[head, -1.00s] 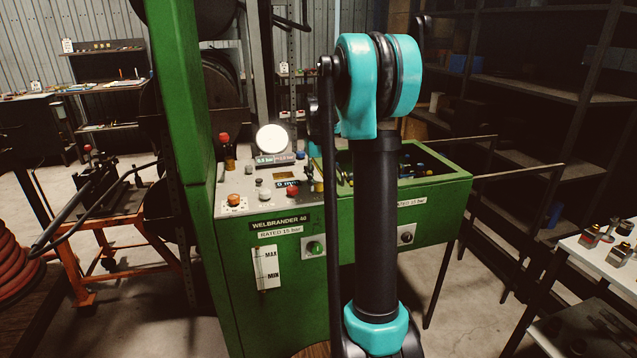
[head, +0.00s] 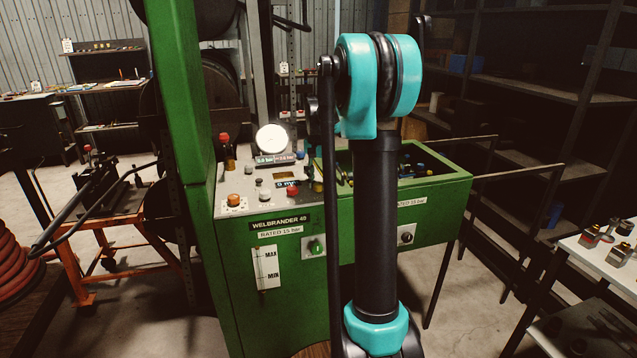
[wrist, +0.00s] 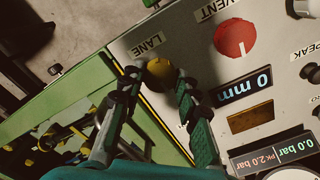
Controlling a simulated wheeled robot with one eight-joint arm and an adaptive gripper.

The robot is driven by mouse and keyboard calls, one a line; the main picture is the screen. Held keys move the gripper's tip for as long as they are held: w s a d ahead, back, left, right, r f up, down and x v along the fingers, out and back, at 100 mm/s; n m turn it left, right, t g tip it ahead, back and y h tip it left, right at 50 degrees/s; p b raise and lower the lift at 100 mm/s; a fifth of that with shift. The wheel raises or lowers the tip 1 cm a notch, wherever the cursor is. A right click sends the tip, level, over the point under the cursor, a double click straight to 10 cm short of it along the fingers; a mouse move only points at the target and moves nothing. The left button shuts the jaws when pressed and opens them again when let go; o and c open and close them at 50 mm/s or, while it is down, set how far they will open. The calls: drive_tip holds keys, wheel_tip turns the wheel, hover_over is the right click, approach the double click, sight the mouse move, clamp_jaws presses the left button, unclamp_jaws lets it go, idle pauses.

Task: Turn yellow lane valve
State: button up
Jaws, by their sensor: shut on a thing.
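The yellow lane valve is a round yellow knob (wrist: 160,75) beside the LANE label on the grey panel in the wrist view. My gripper (wrist: 157,84) is shut on it, with one dark finger on each side of the knob. The valve's turn angle cannot be read, as no pointer shows clearly. In the head view my arm stands in front of the panel and largely hides my gripper and the knob.
The red VENT knob (wrist: 235,36) is close beside. A display reads 0 mm (wrist: 245,89); another reads 0.0 bar, PK 2.0 bar (wrist: 272,149).

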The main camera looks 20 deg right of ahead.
sight(318, 184)
drive_tip(key=shift+m, duration=0.4)
drive_tip(key=o, duration=1.2)
drive_tip(key=shift+c, duration=0.2)
wheel_tip(318, 184, up, 12)
drive_tip(key=s+a+f+n+t, duration=0.1)
drive_tip(key=s+a+f+n, duration=0.1)
drive_tip(key=s+f, duration=0.6)
drive_tip(key=s+a+f+n+t, duration=0.1)
drive_tip(key=s+f+n, duration=0.3)
drive_tip(key=s+f, duration=0.5)
drive_tip(key=s+a+f+n+t, duration=0.2)
drive_tip(key=s+f, duration=0.6)
drive_tip(key=s, duration=0.6)
drive_tip(key=shift+s+a+f+n, duration=0.15)
drive_tip(key=shift+a+f+n, duration=0.1)
drive_tip(key=shift+a+n, duration=0.45)
